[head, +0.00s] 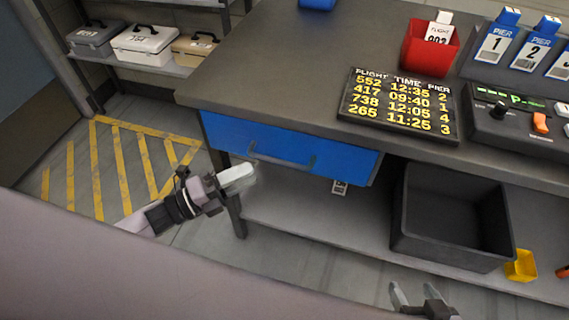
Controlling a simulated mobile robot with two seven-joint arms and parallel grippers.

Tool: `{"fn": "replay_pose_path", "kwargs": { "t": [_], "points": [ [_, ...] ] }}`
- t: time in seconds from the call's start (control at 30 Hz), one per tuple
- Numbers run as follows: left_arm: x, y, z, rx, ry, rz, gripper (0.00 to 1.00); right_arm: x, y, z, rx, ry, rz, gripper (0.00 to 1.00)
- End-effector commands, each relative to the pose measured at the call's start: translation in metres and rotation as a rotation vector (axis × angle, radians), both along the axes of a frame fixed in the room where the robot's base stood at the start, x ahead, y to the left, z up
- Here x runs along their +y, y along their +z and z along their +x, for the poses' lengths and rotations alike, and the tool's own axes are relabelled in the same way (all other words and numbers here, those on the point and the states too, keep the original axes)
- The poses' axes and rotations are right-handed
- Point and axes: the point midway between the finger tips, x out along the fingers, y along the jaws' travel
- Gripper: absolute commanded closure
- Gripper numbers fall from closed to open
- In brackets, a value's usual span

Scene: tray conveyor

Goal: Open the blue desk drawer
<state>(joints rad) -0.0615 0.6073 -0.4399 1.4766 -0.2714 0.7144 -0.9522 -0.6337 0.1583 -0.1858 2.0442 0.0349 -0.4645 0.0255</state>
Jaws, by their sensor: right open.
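The blue desk drawer (225,132) sits under the left part of the grey desktop. Its front looks about flush with the desk; I cannot tell whether a small gap exists. My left gripper (248,172) is below and left of the handle, near the drawer's lower left corner, and appears apart from the handle. Its pale fingers overlap in this view, so their opening is unclear. My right gripper (414,292) is open and empty at the bottom edge, far from the drawer.
A flight board (398,105), red bin (430,50) and control panel (515,118) stand on the desk. A black crate (450,254) and a yellow cup (521,266) sit on the lower shelf. Cases (145,45) stand on a rack at left. Striped floor is clear.

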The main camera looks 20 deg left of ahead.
Motion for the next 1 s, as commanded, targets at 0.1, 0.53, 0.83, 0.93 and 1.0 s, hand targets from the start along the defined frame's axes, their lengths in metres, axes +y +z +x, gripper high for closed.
{"fn": "replay_pose_path", "kwargs": {
  "t": [0.1,0.53,0.83,0.93,1.0],
  "points": [
    [-0.012,0.004,0.010,-0.003,-0.001,-0.003,0.62,0.000,0.002,0.000,-0.001,0.000,0.002,0.36],
    [-0.048,0.010,0.044,0.002,0.001,-0.005,0.62,0.002,0.004,0.001,-0.002,-0.005,0.007,0.36],
    [-0.049,0.010,0.045,0.004,0.002,-0.005,0.65,0.001,0.003,0.001,-0.002,-0.006,0.007,0.36],
    [-0.049,0.010,0.045,0.004,0.002,-0.005,0.98,0.001,0.003,0.001,-0.002,-0.006,0.007,0.36],
    [-0.049,0.010,0.045,0.004,0.002,-0.005,1.00,0.001,0.003,0.000,-0.001,-0.007,0.006,0.36]
  ]
}}
